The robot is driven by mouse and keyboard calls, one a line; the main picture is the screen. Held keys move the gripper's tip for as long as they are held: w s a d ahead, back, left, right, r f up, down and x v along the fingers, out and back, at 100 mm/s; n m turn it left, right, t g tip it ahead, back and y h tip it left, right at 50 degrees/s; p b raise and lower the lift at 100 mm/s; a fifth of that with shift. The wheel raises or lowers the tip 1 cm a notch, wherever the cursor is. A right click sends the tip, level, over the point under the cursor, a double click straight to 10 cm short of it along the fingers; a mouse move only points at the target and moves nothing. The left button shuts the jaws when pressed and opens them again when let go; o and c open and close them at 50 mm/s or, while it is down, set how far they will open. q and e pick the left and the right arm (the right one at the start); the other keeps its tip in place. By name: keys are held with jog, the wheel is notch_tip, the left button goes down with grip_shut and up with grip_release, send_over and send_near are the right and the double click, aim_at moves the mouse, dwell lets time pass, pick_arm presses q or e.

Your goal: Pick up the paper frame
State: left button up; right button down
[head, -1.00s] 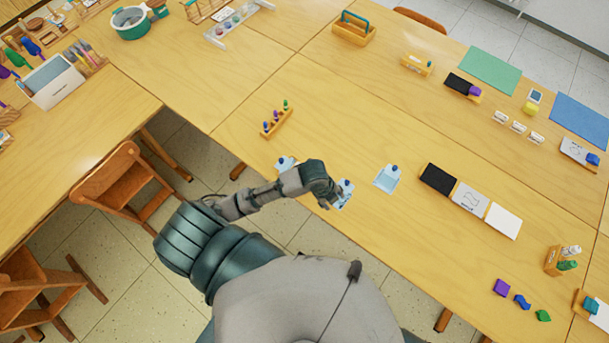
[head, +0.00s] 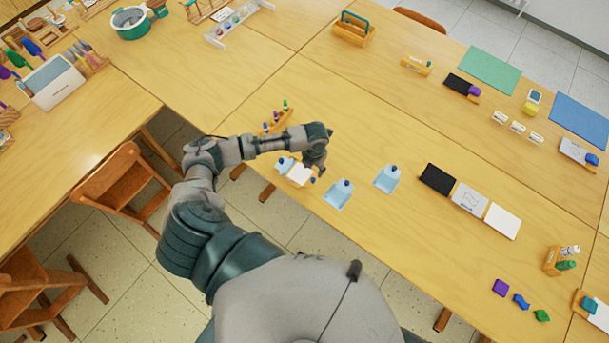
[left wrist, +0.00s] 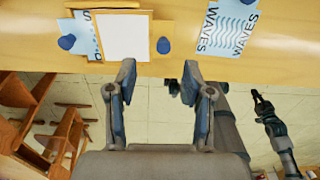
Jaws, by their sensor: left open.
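The paper frame (left wrist: 122,36), a white sheet with a tan border, lies near the table's front edge in the left wrist view. In the head view the white sheet (head: 299,174) shows partly, beside my left gripper (head: 316,168). My left gripper also shows in the left wrist view (left wrist: 158,76), its two fingers apart and empty, just short of the frame. A blue knob (left wrist: 163,45) stands at the frame's right side. A dark gripper (left wrist: 263,103), apparently my right one, hangs at the right of the left wrist view; its jaw state is unclear.
A light blue card (left wrist: 84,25) with a blue knob (left wrist: 67,42) lies left of the frame, and a WAVES card (left wrist: 228,27) lies right. Another blue card (head: 387,179) and a black card (head: 437,179) lie farther right. A peg rack (head: 275,120) stands behind my left arm.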

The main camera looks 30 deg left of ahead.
aim_at(313, 179)
pick_arm(q)
notch_tip(313, 179, down, 2)
jog(key=shift+s+d+f+p, duration=0.15)
jog(key=shift+f+p, duration=0.05)
jog(key=shift+f, duration=1.2)
jog(key=shift+s+d+f+p, duration=0.1)
jog(key=shift+s+f+p, duration=0.1)
jog(key=shift+f, duration=1.15)
grip_shut()
